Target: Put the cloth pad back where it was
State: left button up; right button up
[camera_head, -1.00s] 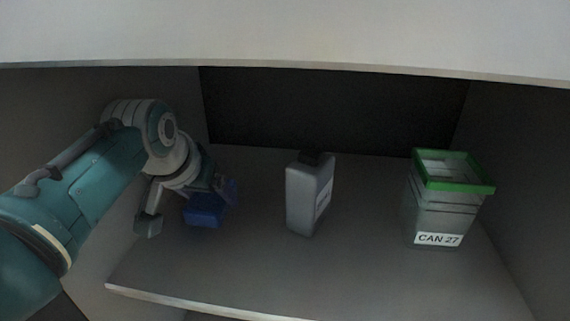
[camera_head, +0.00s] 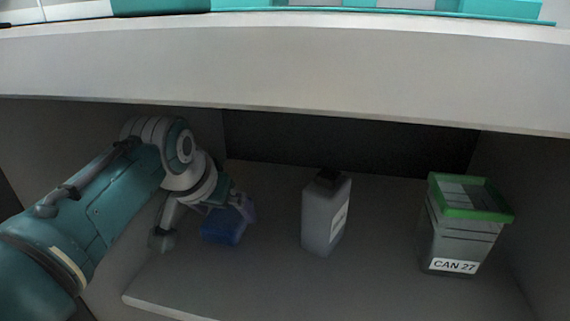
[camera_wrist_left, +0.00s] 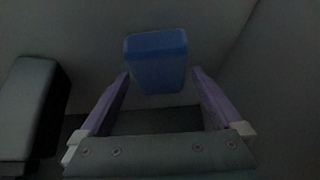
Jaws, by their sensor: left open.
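A blue block-shaped thing, which looks to be the cloth pad (camera_head: 222,226), is on the shelf at the left of the compartment in the head view. In the left wrist view the pad (camera_wrist_left: 158,58) lies ahead, between and just beyond the fingertips. My left gripper (camera_wrist_left: 161,74) is open with its purple fingers on either side of the pad's near end. I cannot tell whether they touch it. In the head view my left gripper (camera_head: 238,208) is at the pad, partly hidden by its own wrist. My right gripper is not in view.
A grey bottle (camera_head: 325,215) with a dark cap stands right of the pad. A grey bin (camera_head: 460,243) with a green rim, labelled CAN 27, stands further right. The compartment's upper edge (camera_head: 300,75) and side walls close it in. The shelf (camera_head: 380,285) is clear in front.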

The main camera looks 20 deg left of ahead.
aim_at(219, 224)
pick_arm(q)
jog(key=p+v, duration=0.3)
jog(key=v, duration=0.2)
jog(key=shift+w+r, duration=0.15)
jog(key=shift+w, duration=0.05)
jog(key=s+d+p, duration=0.1)
jog(key=s, duration=0.2)
jog(key=s+f+p, duration=0.1)
jog(key=s+p, duration=0.1)
jog(key=s, duration=0.2)
jog(key=s+d+p, duration=0.1)
jog(key=s, duration=0.3)
jog(key=shift+s+d+f+p, duration=0.15)
jog(key=shift+s+d+p, duration=0.1)
jog(key=shift+d+p, duration=0.1)
